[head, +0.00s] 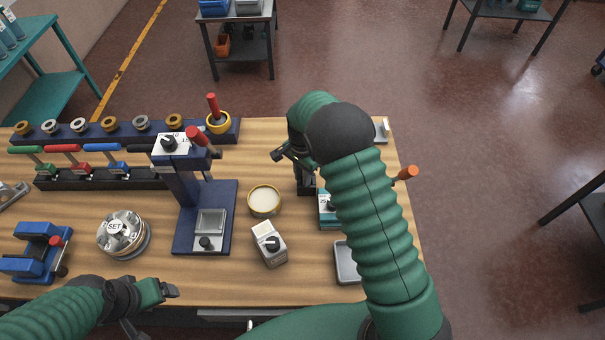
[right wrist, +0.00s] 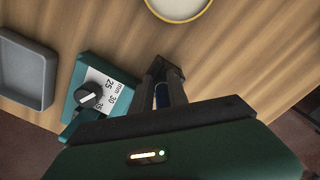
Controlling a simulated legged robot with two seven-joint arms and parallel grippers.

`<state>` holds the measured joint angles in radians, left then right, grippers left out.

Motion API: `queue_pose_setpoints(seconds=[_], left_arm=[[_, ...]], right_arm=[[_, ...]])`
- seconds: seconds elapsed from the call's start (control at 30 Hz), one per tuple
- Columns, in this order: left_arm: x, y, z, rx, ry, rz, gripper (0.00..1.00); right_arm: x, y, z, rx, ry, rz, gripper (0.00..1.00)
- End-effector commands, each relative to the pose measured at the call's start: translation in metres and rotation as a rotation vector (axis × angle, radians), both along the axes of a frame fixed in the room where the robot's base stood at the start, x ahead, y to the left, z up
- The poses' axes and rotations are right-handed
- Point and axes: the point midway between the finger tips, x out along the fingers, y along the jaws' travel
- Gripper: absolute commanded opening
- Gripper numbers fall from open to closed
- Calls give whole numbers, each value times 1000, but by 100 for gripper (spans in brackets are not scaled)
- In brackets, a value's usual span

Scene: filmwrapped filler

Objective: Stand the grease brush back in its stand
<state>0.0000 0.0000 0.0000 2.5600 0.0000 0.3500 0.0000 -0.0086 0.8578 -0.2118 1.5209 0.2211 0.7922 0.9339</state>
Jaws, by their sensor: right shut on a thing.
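My right gripper (head: 306,188) points down at the table between the yellow-rimmed round pot (head: 264,200) and a teal box with a dial (head: 327,208). In the right wrist view its dark fingers (right wrist: 164,82) are shut on a small dark blue piece (right wrist: 163,95), mostly hidden between them; I cannot tell whether this is the grease brush. A red handle (head: 212,106) stands upright in a yellow-rimmed cup (head: 225,127) at the back; I cannot tell whether this is the brush or its stand. My left gripper (head: 165,290) is low at the front left, its jaws unclear.
A navy press (head: 182,205) stands left of the pot, and a grey box with a dial (head: 269,244) stands in front of it. A grey tray (head: 346,262) lies at the right front.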

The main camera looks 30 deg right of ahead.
Motion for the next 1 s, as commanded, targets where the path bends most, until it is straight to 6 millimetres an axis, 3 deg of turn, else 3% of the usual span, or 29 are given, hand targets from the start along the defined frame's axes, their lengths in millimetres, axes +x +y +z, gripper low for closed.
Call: queue_pose_setpoints(seconds=[0.43, 0.47, 0.6, 1.0], left_arm=[[0, 0, -1, 0, 0, 0, 82], [0, 0, -1, 0, 0, 0, 82], [0, 0, -1, 0, 0, 0, 82], [0, 0, -7, 0, 0, 0, 82]], right_arm=[[1, 0, -9, 0, -2, 0, 0], [1, 0, -9, 1, -2, 0, 22], [1, 0, -8, 0, -3, 0, 41], [2, 0, -4, 0, -5, 0, 42]])
